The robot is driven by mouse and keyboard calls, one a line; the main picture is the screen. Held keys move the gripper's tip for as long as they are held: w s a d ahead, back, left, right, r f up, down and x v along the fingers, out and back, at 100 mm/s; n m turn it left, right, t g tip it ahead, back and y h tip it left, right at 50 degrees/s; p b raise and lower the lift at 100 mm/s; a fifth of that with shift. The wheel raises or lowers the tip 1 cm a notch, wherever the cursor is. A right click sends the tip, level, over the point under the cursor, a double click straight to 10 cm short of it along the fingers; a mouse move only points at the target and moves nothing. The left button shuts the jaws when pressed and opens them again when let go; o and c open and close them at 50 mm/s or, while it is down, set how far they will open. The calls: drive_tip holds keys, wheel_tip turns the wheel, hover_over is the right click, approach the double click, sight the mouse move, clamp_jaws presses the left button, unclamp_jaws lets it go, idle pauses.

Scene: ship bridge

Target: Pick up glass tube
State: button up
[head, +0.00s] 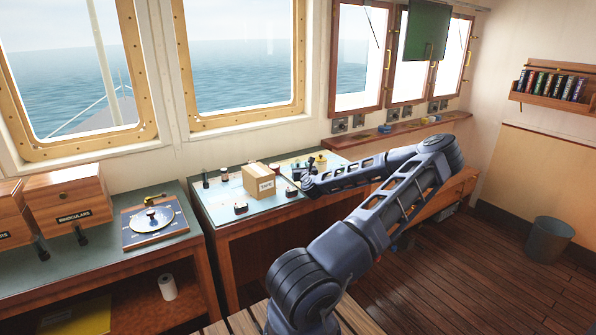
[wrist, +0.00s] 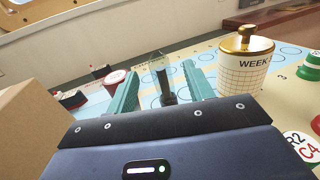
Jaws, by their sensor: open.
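In the head view my gripper (head: 293,181) is low over the chart table (head: 222,212), just right of a cardboard box. The tube cannot be made out there.
The cardboard box marked TAPE (head: 258,181) stands close left of my gripper; it also shows in the wrist view (wrist: 28,125). A white, gold-lidded pot (wrist: 245,68) stands close on the right.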

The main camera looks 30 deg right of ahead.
sight(297, 161)
drive_tip(key=shift+x, duration=3)
drive_tip(key=c, duration=1.1)
drive_tip(key=shift+o, duration=0.2)
drive_tip(key=shift+r, duration=0.15)
wheel_tip(297, 161, up, 20)
